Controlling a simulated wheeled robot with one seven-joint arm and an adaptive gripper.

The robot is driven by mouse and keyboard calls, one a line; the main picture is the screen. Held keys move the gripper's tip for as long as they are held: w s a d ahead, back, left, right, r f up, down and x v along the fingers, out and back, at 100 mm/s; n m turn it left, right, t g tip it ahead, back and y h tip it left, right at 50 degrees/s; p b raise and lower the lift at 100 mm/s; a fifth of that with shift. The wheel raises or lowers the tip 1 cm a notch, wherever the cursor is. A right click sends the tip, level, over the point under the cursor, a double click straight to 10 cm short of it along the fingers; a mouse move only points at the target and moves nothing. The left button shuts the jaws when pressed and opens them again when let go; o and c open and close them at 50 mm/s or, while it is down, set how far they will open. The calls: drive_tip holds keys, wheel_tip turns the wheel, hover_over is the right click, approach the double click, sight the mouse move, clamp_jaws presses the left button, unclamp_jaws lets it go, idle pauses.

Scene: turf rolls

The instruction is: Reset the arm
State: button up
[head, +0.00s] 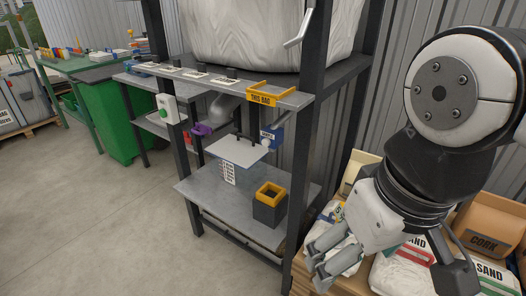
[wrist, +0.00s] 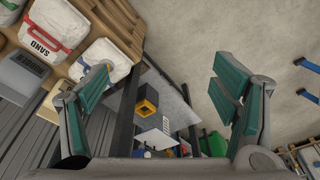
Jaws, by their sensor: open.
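My gripper (head: 335,262) is at the lower right of the head view, in front of the pallet of sand bags. In the wrist view my gripper (wrist: 163,95) shows its two green-padded fingers wide apart with nothing between them. Beyond the fingers the wrist view shows the grey shelf (wrist: 176,97) of the rack and a black box with a yellow rim (wrist: 146,98). The same box (head: 269,204) stands on the lower shelf (head: 228,207) in the head view, left of my gripper and apart from it.
A dark rack post (head: 302,170) stands just left of my gripper. A green bin (head: 112,120) and a workbench stand at the left. The concrete floor (head: 90,220) at front left is clear.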

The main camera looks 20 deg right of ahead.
wheel_tip(320, 180, up, 11)
drive_tip(key=t+p, duration=0.2)
drive_tip(key=p, duration=0.7)
drive_tip(key=shift+d, duration=0.15)
